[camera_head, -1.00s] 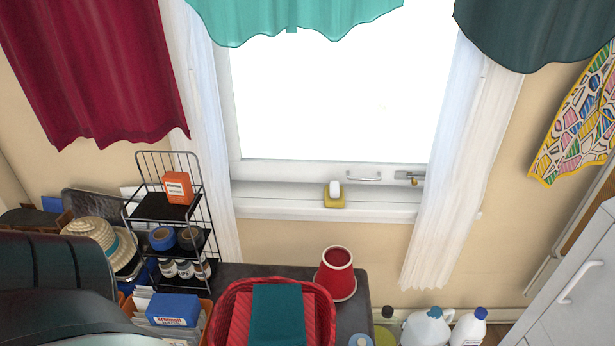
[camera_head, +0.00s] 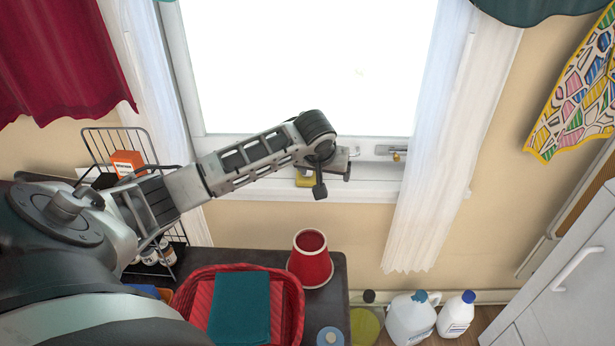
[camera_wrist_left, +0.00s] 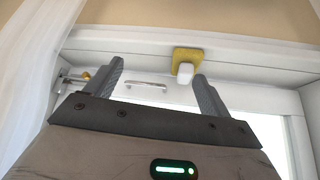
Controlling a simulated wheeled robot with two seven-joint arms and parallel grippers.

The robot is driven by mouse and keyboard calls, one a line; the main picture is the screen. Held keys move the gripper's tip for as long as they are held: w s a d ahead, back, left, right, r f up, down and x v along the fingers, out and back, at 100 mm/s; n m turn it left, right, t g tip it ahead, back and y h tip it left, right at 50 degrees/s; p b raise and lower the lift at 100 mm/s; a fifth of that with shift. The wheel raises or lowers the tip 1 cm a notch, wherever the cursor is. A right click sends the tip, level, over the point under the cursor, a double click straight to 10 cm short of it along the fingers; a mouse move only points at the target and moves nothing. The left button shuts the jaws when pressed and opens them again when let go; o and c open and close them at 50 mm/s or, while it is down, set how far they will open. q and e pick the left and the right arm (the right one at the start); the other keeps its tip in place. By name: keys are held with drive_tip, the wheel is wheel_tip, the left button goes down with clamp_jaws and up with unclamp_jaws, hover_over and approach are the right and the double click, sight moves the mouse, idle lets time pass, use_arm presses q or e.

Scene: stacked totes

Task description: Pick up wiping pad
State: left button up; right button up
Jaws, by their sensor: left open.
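The wiping pad (camera_head: 304,180), yellow with a white part on top, sits on the white window sill and is partly hidden behind my left gripper (camera_head: 326,176) in the head view. In the left wrist view, the yellow and white pad (camera_wrist_left: 186,56) shows whole, close to the right-hand fingertip and right of centre between the fingers. My left gripper (camera_wrist_left: 158,70) is open there, with nothing between its fingers. Whether a finger touches the pad is hard to tell. My right gripper is not in view.
A window handle (camera_wrist_left: 146,85) and a latch (camera_head: 393,151) are close by on the frame. White curtains (camera_head: 440,150) hang on both sides. Below stand a red basket with a teal cloth (camera_head: 240,308), a red bucket (camera_head: 310,262) and white bottles (camera_head: 410,315). A wire rack (camera_head: 115,150) stands left.

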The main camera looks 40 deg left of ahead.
use_arm(q)
drive_tip(key=a+r+n+y, duration=0.1)
drive_tip(key=a+r+n, duration=0.2)
drive_tip(key=a+r, duration=0.25)
drive_tip(key=shift+g, duration=0.4)
drive_tip(key=b+x, duration=0.2)
drive_tip(key=x, duration=0.8)
drive_tip(key=shift+w+a, duration=0.15)
drive_tip(key=shift+a, duration=0.05)
drive_tip(key=shift+w+a+f, duration=0.2)
drive_tip(key=shift+w+f, duration=0.05)
drive_tip(key=shift+f, duration=0.2)
drive_tip(key=b+x, duration=0.2)
drive_tip(key=x, duration=0.2)
drive_tip(key=shift+w+a+f, duration=0.25)
drive_tip(key=shift+a+f, duration=0.05)
drive_tip(key=shift+f, duration=0.15)
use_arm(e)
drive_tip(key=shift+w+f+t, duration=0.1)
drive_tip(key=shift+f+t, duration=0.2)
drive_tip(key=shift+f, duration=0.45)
use_arm(q)
drive_tip(key=c, duration=1.2)
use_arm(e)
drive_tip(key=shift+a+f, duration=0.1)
use_arm(q)
drive_tip(key=shift+o, duration=0.2)
